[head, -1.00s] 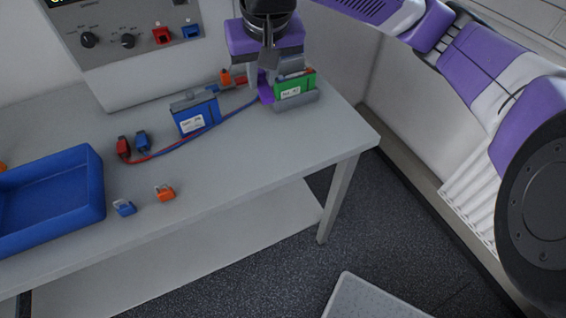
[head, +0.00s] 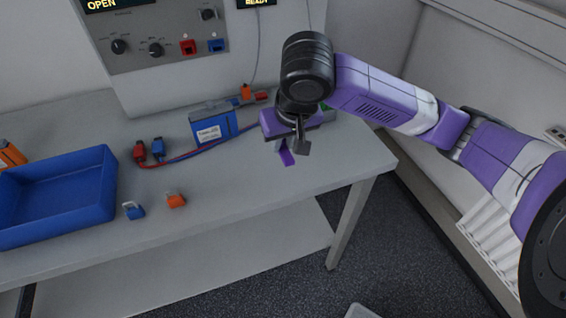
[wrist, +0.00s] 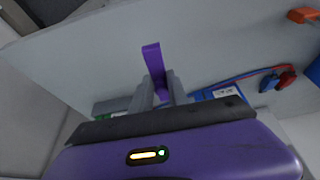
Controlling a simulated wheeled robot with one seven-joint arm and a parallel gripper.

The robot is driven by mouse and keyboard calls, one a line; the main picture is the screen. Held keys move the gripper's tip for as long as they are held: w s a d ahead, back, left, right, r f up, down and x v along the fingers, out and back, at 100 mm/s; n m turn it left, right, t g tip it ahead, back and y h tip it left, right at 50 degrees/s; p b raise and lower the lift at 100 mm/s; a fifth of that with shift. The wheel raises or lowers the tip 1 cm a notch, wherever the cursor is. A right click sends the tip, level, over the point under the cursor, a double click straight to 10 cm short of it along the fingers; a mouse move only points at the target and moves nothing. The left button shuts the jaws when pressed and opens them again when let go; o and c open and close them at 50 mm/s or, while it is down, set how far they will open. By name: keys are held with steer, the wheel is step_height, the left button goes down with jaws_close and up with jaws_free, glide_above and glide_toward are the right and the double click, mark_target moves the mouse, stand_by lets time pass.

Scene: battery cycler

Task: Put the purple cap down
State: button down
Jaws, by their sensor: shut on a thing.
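The purple cap (head: 287,158) is a small purple strip that sticks out below my gripper (head: 283,147) in the head view. My gripper is over the right part of the grey bench, near its front edge. In the wrist view, the two grey fingers of my gripper (wrist: 161,87) are shut on the purple cap (wrist: 152,57), which points away from them. The head view does not show clearly whether the cap touches the bench top.
A blue battery pack (head: 213,124) stands left of my gripper. A green pack (head: 327,112) is mostly hidden behind my arm. Red and blue connectors (head: 148,149), loose blue (head: 134,211) and orange (head: 176,201) clips and a blue tray (head: 108,205) lie further left. The bench front (head: 240,190) is clear.

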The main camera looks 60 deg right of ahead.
mark_target(281, 167)
steer(key=shift+f, duration=3.2)
steer(key=shift+f+b, duration=0.15)
steer(key=shift+b, duration=0.2)
steer(key=c, duration=1.3)
jaws_free()
